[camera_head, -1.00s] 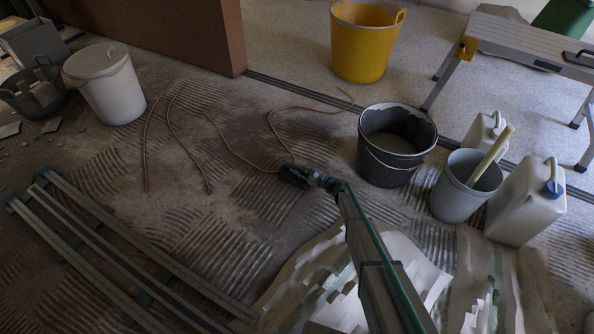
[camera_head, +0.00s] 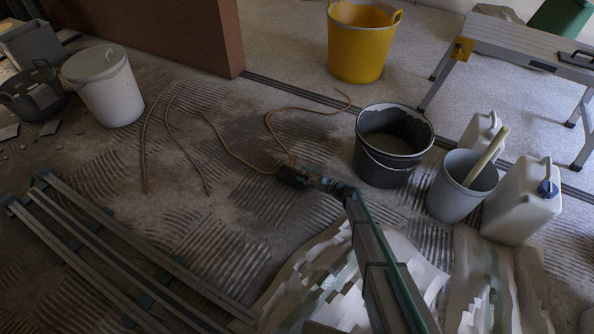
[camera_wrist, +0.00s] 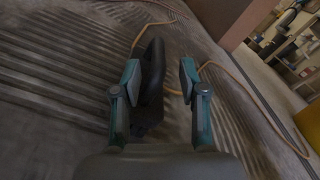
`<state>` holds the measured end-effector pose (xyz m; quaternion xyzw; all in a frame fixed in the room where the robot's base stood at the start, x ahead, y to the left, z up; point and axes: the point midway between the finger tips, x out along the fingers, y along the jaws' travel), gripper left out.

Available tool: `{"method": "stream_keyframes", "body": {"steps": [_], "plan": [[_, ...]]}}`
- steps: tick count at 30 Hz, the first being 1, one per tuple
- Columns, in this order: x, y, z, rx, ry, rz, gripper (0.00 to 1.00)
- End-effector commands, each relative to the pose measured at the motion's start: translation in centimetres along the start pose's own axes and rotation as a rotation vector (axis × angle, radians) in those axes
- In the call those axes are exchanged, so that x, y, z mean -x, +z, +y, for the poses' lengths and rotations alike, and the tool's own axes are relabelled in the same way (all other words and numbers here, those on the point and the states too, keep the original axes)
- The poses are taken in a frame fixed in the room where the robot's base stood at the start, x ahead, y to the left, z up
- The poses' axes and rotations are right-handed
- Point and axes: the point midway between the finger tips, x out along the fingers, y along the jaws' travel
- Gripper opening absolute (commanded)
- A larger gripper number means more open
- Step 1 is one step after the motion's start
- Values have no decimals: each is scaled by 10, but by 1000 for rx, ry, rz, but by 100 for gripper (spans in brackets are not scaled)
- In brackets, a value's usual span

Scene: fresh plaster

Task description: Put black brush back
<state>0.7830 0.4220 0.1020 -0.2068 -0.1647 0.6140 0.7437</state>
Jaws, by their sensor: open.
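A dark elongated object, which looks like the black brush (camera_wrist: 153,76), shows in the wrist view close beside the inner side of the left finger.
An orange cable (camera_head: 232,153) curls over the floor around the gripper. A black bucket (camera_head: 393,172) stands to the right, with a grey bucket (camera_head: 447,207) holding a wooden stick and a white canister (camera_head: 523,202) beyond. Metal rails (camera_head: 105,260) lie at left. A yellow tub (camera_head: 357,55) stands behind.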

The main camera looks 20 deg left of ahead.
Motion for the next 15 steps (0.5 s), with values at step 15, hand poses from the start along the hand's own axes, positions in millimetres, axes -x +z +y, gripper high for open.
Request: {"method": "stream_keyframes", "body": {"steps": [15], "plan": [[72,1,0,1,1,0,43]]}}
